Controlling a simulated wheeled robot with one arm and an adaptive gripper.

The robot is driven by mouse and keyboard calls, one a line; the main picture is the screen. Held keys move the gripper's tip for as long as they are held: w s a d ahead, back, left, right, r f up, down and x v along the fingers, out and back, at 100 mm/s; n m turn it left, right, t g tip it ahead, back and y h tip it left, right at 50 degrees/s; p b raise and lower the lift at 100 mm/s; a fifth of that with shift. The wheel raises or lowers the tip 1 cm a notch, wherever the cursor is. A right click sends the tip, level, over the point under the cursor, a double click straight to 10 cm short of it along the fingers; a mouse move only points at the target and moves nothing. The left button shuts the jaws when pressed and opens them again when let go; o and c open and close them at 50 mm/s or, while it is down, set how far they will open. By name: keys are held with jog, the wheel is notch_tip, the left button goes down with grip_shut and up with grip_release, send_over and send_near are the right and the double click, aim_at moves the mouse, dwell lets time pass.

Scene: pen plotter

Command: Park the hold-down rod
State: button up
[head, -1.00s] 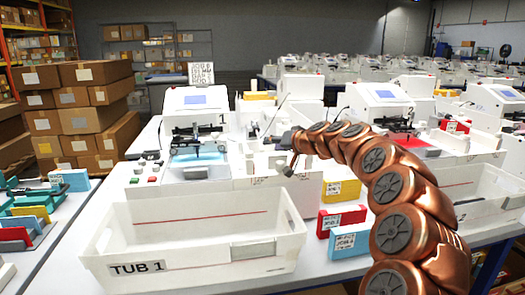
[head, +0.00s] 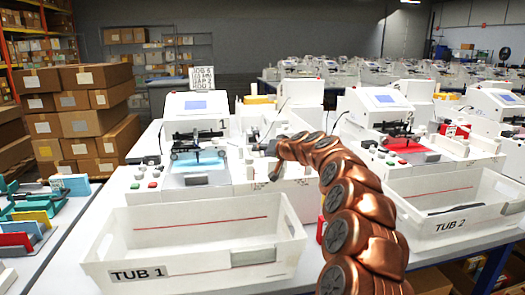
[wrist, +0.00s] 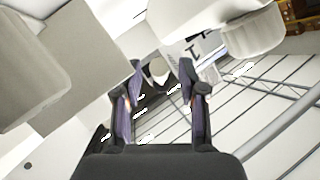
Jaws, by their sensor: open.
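My gripper (wrist: 162,84) is open in the wrist view, its two dark fingers apart. A pale rounded thing (wrist: 158,69) shows beyond and between the fingertips; I cannot tell if it is the rod's end. In the head view my gripper is small and partly hidden by my arm, between the two plotters. Plotter 1 (head: 197,106) has a dark carriage bar (head: 197,138) over a blue sheet (head: 198,165). Plotter 2 (head: 383,98) has a similar bar over a red sheet (head: 408,146). I cannot make out the hold-down rod with certainty.
TUB 1 (head: 110,250) stands in front of plotter 1. TUB 2 (head: 418,222) stands in front of plotter 2 with a dark item inside. Pale machine parts (wrist: 30,65) and a thick white cylinder (wrist: 258,32) are close around my gripper. Boxes (head: 92,120) are stacked at left.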

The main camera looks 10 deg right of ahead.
jog(key=shift+w+a, duration=0.1)
jog(key=shift+w, duration=0.1)
grip_shut()
dwell(0.4)
dwell(0.3)
